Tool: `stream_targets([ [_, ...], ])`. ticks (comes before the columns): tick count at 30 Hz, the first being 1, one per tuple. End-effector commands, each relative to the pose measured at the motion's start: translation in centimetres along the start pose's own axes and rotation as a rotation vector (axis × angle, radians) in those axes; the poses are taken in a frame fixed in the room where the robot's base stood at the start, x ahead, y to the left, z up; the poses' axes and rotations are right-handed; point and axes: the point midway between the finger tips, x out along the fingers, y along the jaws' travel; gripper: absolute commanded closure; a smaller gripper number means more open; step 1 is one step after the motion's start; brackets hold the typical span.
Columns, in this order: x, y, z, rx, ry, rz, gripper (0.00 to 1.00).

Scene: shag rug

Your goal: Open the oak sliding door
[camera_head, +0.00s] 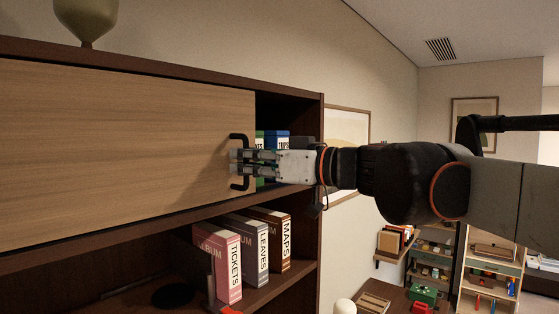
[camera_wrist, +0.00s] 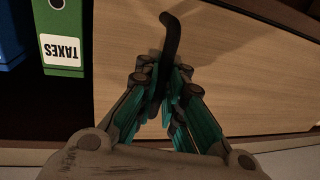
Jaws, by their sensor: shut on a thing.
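The oak sliding door (camera_head: 120,140) is a pale wood panel across the upper compartment of a dark cabinet. It is partly open: a dark gap shows between its right edge and the cabinet's right side. A black bar handle (camera_head: 240,138) stands upright near that edge. My gripper (camera_head: 238,160) comes from the right and is shut on the handle. In the wrist view the fingers (camera_wrist: 165,90) close around the handle (camera_wrist: 172,38), with the oak door (camera_wrist: 240,75) behind. The middle of the handle is hidden by the fingers.
Green (camera_wrist: 62,35) and blue (camera_wrist: 10,35) binders stand inside the gap. Albums labelled Tickets (camera_head: 232,268), Leaves and Maps stand on the shelf below. The cabinet's dark side post (camera_head: 312,220) is beneath my wrist. A vase (camera_head: 87,18) stands on top.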

Motion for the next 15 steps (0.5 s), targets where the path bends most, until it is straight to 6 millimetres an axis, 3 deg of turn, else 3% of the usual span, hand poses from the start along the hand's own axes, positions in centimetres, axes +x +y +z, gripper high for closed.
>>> stream_targets([
  [1,0.4,-2.3,0.1,0.0,-0.001,-0.009,1.0],
  [6,1.5,-7.7,0.1,0.0,-0.001,-0.009,1.0],
  [15,2.7,-13.9,0.1,0.0,-0.001,-0.006,1.0],
])
